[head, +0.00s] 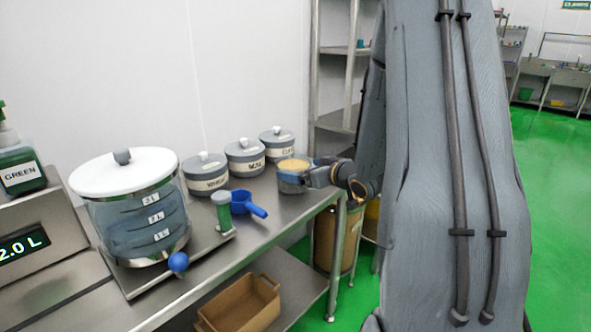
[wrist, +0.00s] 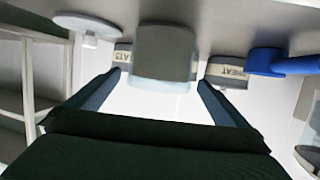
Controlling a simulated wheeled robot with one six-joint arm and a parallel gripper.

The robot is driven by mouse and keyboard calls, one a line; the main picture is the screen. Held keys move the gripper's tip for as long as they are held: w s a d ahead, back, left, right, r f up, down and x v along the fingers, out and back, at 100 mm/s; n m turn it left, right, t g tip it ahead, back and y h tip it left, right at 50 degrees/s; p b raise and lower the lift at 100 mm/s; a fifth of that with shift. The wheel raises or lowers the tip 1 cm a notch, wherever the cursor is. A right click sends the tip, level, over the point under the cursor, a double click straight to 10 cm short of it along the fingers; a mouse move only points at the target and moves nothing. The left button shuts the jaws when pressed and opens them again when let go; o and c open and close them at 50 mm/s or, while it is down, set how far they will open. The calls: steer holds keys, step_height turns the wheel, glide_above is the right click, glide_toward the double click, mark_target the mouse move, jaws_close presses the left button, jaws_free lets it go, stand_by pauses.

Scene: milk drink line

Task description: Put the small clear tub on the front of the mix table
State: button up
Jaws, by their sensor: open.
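A small clear tub (head: 291,182) with tan contents stands on the right end of the steel table (head: 270,232). My gripper (head: 308,178) is at its right side in the head view, with the fingers low and close to the tub. In the wrist view the tub (wrist: 163,58) appears upside down, between and beyond the two spread fingers of my open gripper (wrist: 158,82). I cannot tell whether either finger touches it. My arm hides the area to the right of the table.
Several grey-lidded canisters (head: 245,157) stand behind the tub along the wall. A blue scoop (head: 243,203), a green-bodied shaker (head: 222,212) and a large white-lidded tank (head: 135,215) stand to the left. The table's front right strip is clear.

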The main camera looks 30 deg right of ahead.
steer(key=v, duration=0.7)
stand_by(0.4)
